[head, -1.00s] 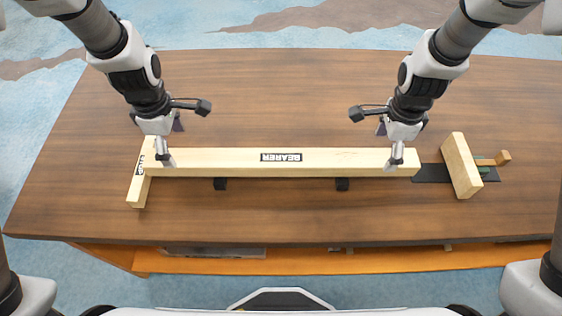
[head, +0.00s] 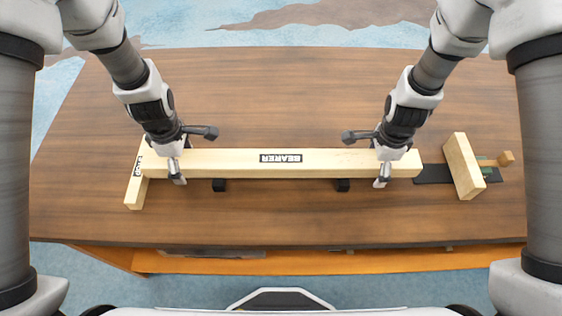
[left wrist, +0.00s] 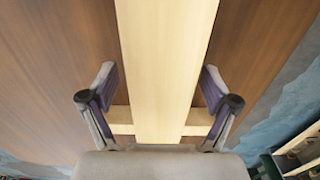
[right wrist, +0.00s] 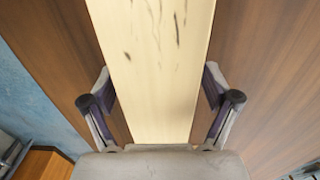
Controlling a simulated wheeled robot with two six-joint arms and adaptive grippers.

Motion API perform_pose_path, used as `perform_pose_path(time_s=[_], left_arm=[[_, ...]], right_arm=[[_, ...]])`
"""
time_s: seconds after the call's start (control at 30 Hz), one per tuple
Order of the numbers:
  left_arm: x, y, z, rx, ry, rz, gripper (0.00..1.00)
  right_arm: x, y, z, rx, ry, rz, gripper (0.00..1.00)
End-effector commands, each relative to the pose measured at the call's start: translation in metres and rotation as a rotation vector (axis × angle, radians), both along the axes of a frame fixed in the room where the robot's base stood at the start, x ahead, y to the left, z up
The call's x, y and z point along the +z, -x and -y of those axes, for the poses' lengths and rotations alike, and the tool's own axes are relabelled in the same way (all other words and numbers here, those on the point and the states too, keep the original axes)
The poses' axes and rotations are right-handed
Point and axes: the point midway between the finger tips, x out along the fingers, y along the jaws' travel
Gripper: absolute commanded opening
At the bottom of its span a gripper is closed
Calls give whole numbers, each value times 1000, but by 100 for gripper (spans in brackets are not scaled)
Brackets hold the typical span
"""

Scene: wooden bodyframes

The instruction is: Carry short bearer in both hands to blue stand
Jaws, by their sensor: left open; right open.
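The bearer (head: 330,161) is a long pale wooden beam with a black and white BEARER label, lying left to right on the table. My left gripper (head: 181,160) is over its left part, open, with one finger on each side of the beam (left wrist: 165,60). My right gripper (head: 383,162) is over its right part, open, its fingers also on both sides of the beam (right wrist: 150,60). Gaps show between the fingers and the wood in both wrist views. No blue stand can be made out.
A short wooden piece (head: 135,190) lies crosswise at the beam's left end. Another wooden block (head: 463,166) stands on a dark strip (head: 432,174) to the right. Two small black blocks (head: 219,185) show at the beam's near side. The back of the brown table (head: 280,90) is clear.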

Motion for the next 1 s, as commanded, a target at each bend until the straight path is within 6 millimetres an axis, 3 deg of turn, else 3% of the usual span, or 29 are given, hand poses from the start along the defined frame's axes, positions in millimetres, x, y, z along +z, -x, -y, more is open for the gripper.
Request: perform_pose_path(time_s=[0.23, 0.27, 0.5, 0.83, 1.0], left_arm=[[-1, 0, 0, 0, 0, 0, 88], [-1, 0, 0, 0, 0, 0, 84], [-1, 0, 0, 0, 0, 0, 0], [3, 0, 0, 0, 0, 1, 0], [19, -1, 0, 0, 0, 1, 0]], right_arm=[[-1, 0, 0, 0, 0, 0, 88], [-1, 0, 0, 0, 0, 0, 84], [-1, 0, 0, 0, 0, 0, 0], [3, 0, 0, 0, 0, 1, 0], [19, 0, 0, 0, 0, 1, 0]])
